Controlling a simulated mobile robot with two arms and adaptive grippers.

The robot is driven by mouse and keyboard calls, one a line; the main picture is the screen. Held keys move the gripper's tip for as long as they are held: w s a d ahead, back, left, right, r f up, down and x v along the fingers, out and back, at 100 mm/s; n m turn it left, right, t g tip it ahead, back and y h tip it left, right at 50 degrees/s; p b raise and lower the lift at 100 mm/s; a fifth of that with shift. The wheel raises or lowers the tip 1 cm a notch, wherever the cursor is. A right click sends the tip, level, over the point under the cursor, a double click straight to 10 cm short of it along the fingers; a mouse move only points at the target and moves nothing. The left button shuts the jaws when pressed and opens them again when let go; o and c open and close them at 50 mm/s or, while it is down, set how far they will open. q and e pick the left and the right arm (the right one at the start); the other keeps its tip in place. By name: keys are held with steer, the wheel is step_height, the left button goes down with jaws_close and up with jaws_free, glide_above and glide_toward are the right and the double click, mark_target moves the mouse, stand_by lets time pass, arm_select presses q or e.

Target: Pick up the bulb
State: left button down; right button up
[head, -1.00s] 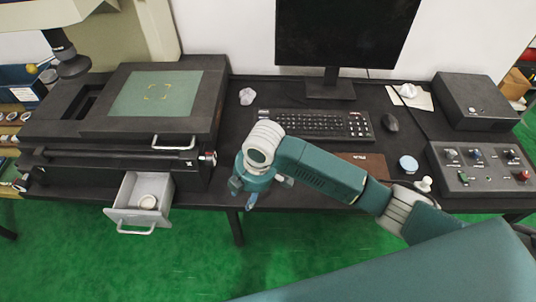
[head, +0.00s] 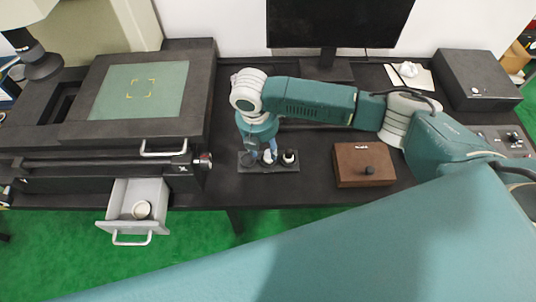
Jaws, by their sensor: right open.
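A low black holder (head: 285,169) stands on the dark desk near its front edge, with small upright pieces in it. A small white piece (head: 267,157) stands in its middle, and a dark piece with a white top is at its right end. The white piece may be the bulb, but it is too small and partly covered to be sure. My right gripper (head: 262,153) points down over the holder, open, with its bluish fingers around or just beside the white piece; I cannot tell if they touch it. My left gripper is out of view.
A brown wooden box (head: 347,176) with a dark knob lies to the right. A pulled-out drawer (head: 119,208) holding a white ring (head: 141,209) juts out at the left, below a machine with a green plate (head: 139,105). A monitor (head: 340,22) stands behind my arm.

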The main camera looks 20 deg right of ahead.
mark_target(268, 151)
steer(key=f, duration=0.2)
steer(key=d+f, duration=0.1)
steer(key=shift+w+f+p, duration=0.15)
steer(key=shift+w+p, duration=0.1)
steer(key=shift+p, duration=0.1)
steer(key=shift+d+f, duration=0.1)
steer(key=shift+f, duration=0.1)
steer(key=shift+w, duration=0.1)
steer(key=shift+c, duration=1)
jaws_close()
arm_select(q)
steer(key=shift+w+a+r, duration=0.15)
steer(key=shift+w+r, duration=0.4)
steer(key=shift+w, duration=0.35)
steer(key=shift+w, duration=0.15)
